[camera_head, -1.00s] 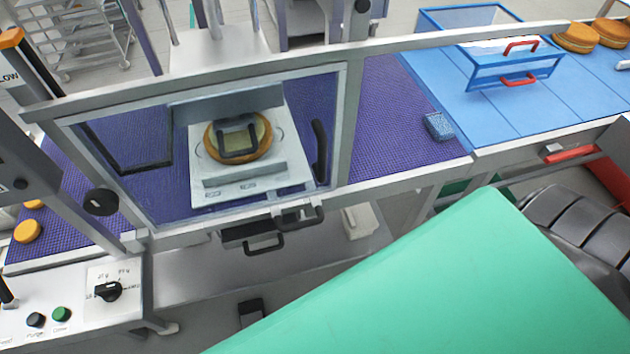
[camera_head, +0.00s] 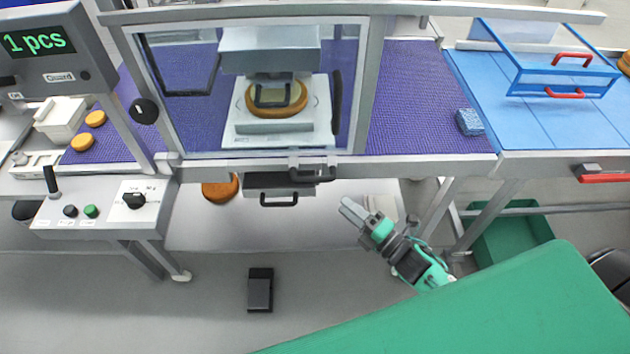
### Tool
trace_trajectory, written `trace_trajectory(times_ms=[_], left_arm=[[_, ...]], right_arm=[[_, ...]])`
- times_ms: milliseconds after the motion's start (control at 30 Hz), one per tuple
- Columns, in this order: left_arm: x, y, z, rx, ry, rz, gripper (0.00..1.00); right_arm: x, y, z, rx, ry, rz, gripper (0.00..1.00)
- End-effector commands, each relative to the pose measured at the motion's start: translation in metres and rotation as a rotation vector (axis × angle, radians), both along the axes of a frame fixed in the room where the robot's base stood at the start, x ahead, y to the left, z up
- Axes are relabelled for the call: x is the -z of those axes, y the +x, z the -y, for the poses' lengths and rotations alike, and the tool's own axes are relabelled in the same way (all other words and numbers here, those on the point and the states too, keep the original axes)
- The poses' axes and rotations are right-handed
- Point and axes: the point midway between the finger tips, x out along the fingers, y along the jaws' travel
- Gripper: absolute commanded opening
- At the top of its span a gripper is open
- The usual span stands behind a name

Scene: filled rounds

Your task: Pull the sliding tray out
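The sliding tray (camera_head: 280,183) is a dark grey drawer front with a black bar handle (camera_head: 279,201), under the front edge of the machine below the clear guard window. It appears pushed in under the frame; its inside is hidden. My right gripper (camera_head: 350,210) is in the lower middle, to the right of the tray and a little lower in the picture, apart from the handle. Its light grey fingers look close together, but their gap is not clear. My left gripper is not in view.
A black latch (camera_head: 312,171) sits on the frame just above the tray. A brown round (camera_head: 220,188) lies on the lower shelf left of the tray. A control panel (camera_head: 102,206) stands further left. A black pedal (camera_head: 260,290) is on the floor. A green bin (camera_head: 510,240) is at right.

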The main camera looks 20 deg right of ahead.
Motion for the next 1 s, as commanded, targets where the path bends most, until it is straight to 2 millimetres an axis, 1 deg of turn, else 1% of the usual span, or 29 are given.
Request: trace_trajectory(times_ms=[33, 400, 600, 800, 1000], left_arm=[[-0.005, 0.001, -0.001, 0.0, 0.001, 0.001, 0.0], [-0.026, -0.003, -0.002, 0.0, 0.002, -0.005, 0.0], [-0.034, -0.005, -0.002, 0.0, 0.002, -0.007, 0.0], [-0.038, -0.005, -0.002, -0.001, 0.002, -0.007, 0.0], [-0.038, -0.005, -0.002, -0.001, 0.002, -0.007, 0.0]], right_arm=[[-0.005, 0.008, -0.004, 0.001, 0.001, 0.002, 0.38], [-0.013, 0.063, -0.035, 0.002, 0.002, -0.001, 0.38], [-0.015, 0.088, -0.049, 0.002, 0.002, -0.002, 0.38], [-0.015, 0.102, -0.057, 0.001, 0.002, -0.003, 0.38], [-0.015, 0.104, -0.059, 0.001, 0.002, -0.003, 0.38]])
